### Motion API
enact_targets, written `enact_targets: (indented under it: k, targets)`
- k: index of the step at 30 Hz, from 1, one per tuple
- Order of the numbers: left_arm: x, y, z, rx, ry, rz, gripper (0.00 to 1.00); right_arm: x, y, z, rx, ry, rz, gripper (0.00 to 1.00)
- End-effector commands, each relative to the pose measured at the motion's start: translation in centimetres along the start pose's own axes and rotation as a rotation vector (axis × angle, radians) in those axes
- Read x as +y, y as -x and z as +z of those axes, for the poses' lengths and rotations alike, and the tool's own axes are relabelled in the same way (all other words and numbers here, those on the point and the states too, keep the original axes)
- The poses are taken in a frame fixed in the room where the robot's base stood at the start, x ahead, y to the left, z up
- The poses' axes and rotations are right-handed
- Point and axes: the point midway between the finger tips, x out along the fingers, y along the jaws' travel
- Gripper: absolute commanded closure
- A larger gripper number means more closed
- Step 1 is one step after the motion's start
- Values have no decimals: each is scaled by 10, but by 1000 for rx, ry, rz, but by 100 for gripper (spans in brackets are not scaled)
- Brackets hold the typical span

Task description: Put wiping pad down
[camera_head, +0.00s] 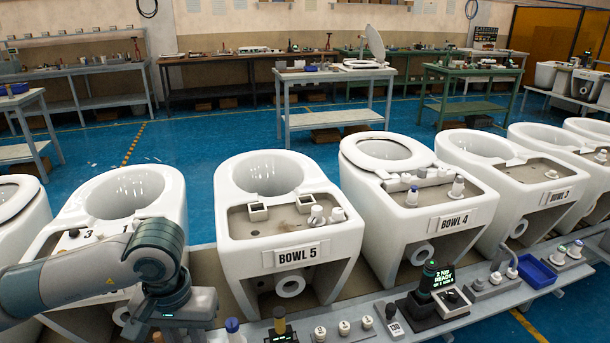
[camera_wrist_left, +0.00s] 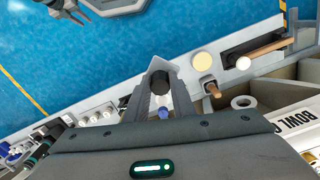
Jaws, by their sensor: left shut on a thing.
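My left gripper (camera_wrist_left: 160,90) points down at the shelf in front of the bowls. In the left wrist view its fingers are closed around a dark upright grip, with a pale flat piece around it. I take this to be the wiping pad (camera_wrist_left: 176,71); the fingers hide part of it. I cannot tell whether it touches the shelf. In the head view the left wrist is at the lower left, and the pad is not visible. A grey mechanism at the top left of the wrist view may be my right gripper (camera_wrist_left: 66,9); its jaws are unclear.
A cream disc (camera_wrist_left: 201,61) lies on the grey shelf beside the gripper. A dark tray (camera_wrist_left: 235,46) with a wooden-handled tool stands further right. A blue-topped item (camera_head: 232,325) and several knobs stand along the shelf. Bowl 5 (camera_head: 345,243) stands behind it.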

Motion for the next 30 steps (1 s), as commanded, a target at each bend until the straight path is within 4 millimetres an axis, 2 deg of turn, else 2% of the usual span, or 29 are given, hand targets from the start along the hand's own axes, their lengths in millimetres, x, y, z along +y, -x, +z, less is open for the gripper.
enact_targets:
  k: [19,26,30]
  targets:
    - [2,-4,-2,0,11,1,95,1,0,-1,-7,0,1,69]
    - [11,-22,-10,-1,70,2,95,3,5,-13,-33,-3,5,69]
    - [20,-38,-19,-1,132,3,95,5,15,-23,-62,-5,9,69]
